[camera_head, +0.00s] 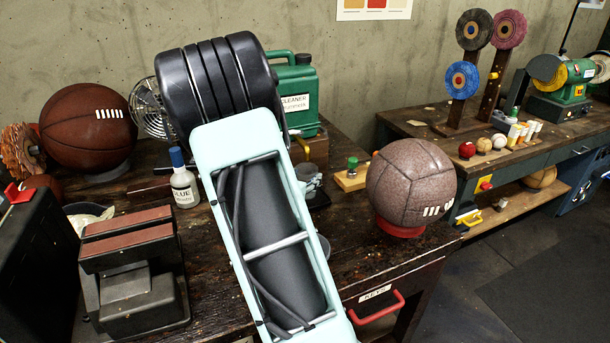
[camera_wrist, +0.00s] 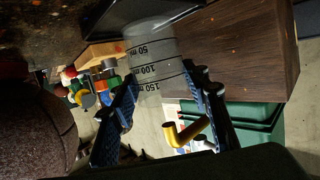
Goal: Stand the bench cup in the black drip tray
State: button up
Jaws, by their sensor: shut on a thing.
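The bench cup (camera_wrist: 153,62) is clear, with dark 50, 100 and 150 ml marks. In the wrist view it sits between the two fingers of my gripper (camera_wrist: 160,100), which is shut on it. In the head view my own arm hides most of the gripper (camera_head: 309,180) and the cup.
A brown wooden block (camera_wrist: 245,50) and the green cleaner can (camera_head: 300,92) stand close behind the gripper. A speckled ball (camera_head: 411,182) on a red ring is to the right, a glue bottle (camera_head: 184,182) to the left. A small green-topped piece (camera_head: 351,168) stands between gripper and ball.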

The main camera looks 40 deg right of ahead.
jog(key=shift+s+f, duration=0.2)
jog(key=shift+f, duration=0.05)
jog(key=shift+f, duration=0.15)
jog(key=o, duration=1.1)
